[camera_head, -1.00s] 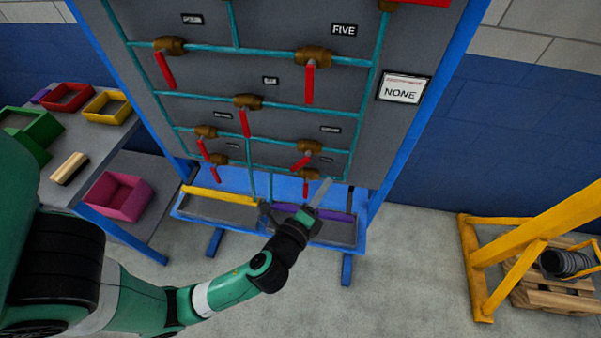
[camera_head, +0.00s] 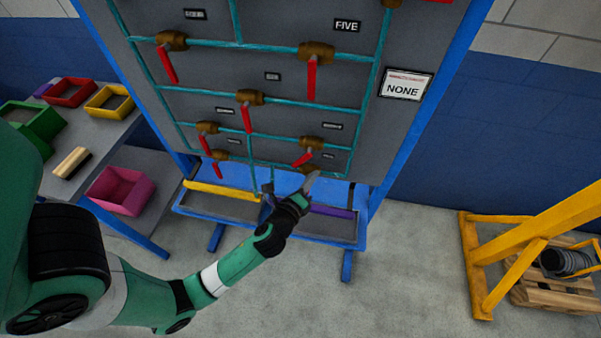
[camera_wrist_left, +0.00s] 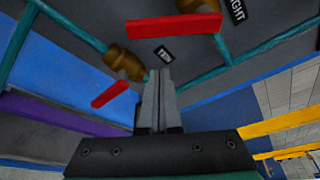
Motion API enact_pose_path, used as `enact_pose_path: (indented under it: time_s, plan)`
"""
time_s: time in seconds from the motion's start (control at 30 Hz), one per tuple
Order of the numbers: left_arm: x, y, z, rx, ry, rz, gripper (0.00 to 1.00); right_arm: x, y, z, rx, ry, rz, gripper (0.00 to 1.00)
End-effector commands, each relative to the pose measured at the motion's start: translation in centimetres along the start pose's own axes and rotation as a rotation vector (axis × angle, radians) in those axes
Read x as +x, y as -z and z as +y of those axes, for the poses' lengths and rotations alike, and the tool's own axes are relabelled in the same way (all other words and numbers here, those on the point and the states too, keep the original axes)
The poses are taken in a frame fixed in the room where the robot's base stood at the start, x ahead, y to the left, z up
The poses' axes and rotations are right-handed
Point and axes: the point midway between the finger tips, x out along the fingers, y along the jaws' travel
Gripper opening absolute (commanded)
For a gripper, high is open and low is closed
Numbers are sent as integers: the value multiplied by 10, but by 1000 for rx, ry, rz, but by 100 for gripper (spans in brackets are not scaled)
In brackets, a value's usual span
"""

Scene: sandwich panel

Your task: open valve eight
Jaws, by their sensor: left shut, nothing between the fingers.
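The valve with the EIGHT label (camera_wrist_left: 237,10) beside it has a brown body (camera_head: 311,143). Its red handle (camera_head: 302,160) slants down and left in the head view. In the left wrist view this handle (camera_wrist_left: 175,27) lies across the top, above my fingertips and apart from them. My left gripper (camera_head: 312,180) is shut and empty, pointing up at the panel's lower part. The left wrist view shows its fingers (camera_wrist_left: 157,76) pressed together below the TEN label (camera_wrist_left: 164,54). Valve ten's red handle (camera_wrist_left: 110,94) is left of the fingers. My right gripper is out of view.
The grey panel (camera_head: 255,62) carries teal pipes and several other red-handled valves. A sign reading NONE (camera_head: 404,86) is at its right. A blue-framed tray with a yellow bar (camera_head: 221,190) and purple bar (camera_head: 331,211) sits below.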

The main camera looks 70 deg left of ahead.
Motion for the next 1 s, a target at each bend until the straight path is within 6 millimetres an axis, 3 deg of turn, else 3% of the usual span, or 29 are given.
enact_pose_path:
  time_s: [0.03, 0.23, 1.0]
  plan:
    - [-7, -14, -3, -1, -3, -3, 0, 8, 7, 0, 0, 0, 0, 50]
    - [-15, -34, -1, 1, -2, 0, 0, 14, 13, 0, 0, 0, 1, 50]
    - [-17, -39, 0, 50, -17, 2, 0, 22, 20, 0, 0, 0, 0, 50]
